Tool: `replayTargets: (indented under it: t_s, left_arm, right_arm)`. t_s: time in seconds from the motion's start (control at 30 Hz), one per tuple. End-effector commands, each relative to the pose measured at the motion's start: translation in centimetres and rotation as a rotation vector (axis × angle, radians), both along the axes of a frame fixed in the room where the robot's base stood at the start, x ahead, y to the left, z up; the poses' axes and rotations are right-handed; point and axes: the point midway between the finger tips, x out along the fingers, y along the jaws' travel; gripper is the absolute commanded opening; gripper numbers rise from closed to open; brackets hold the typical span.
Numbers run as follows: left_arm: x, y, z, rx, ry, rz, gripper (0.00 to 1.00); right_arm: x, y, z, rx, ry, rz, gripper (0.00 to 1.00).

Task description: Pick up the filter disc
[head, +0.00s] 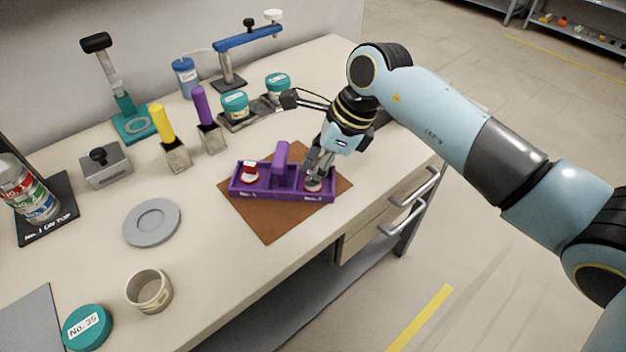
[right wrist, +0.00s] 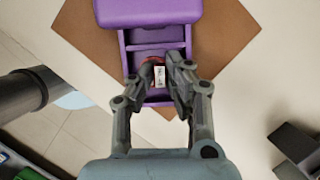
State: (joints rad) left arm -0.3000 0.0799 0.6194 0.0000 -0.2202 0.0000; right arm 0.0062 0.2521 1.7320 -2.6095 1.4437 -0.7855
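A purple carrier (head: 283,190) with a raised middle handle lies on a brown mat; it also shows in the right wrist view (right wrist: 148,12). A small red-and-white disc-like piece (head: 249,172) sits in its left compartment. A second one (head: 313,185) sits in the right compartment; its red edge and white label (right wrist: 160,77) show in the right wrist view. I cannot tell which is the filter disc. My right gripper (head: 315,172) points down into the right compartment, its fingers (right wrist: 162,80) on either side of that piece. Whether they clamp it is unclear. My left gripper is out of view.
The brown mat (head: 267,222) lies near the table's front edge. A grey round dish (head: 152,222), a beige cup (head: 149,290) and a teal lid (head: 87,327) stand to the left. Yellow (head: 163,124) and purple (head: 201,106) handled tools and teal-lidded jars (head: 235,104) stand behind.

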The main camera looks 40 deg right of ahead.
Motion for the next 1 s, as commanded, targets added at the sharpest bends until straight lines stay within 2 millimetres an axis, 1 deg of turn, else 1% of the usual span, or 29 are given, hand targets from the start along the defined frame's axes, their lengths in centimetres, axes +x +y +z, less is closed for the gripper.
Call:
replayTargets:
  t_s: [0.03,0.07,0.43,0.53,0.67,0.77,0.8,0.83,0.87,1.0]
  left_arm:
    - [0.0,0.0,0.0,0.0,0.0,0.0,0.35]
    - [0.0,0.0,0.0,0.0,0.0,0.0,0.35]
    - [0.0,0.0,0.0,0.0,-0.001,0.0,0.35]
    - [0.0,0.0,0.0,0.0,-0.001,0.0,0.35]
    - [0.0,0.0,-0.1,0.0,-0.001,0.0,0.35]
    - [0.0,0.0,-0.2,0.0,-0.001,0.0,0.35]
    - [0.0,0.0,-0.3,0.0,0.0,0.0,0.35]
    - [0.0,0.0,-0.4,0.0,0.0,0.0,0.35]
    - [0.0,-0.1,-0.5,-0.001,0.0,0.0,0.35]
    - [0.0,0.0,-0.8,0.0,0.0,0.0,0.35]
  right_arm:
    - [0.0,0.0,0.0,0.0,0.0,0.0,0.03]
    - [0.0,0.0,0.0,0.0,0.0,0.0,0.0]
    - [0.0,0.0,0.1,0.0,0.0,0.0,0.0]
    - [0.0,0.0,0.4,0.001,-0.001,0.0,0.0]
    - [0.1,0.0,1.5,0.0,-0.003,0.001,0.0]
    - [0.1,0.0,3.2,0.0,-0.005,0.002,0.0]
    - [0.1,-0.1,4.0,-0.002,-0.005,0.001,0.0]
    - [0.0,-0.5,4.4,-0.006,-0.004,0.0,0.0]
    - [-0.1,-1.4,4.6,-0.009,-0.001,0.0,0.0]
    - [-0.4,-4.6,6.5,-0.011,0.0,0.0,0.0]
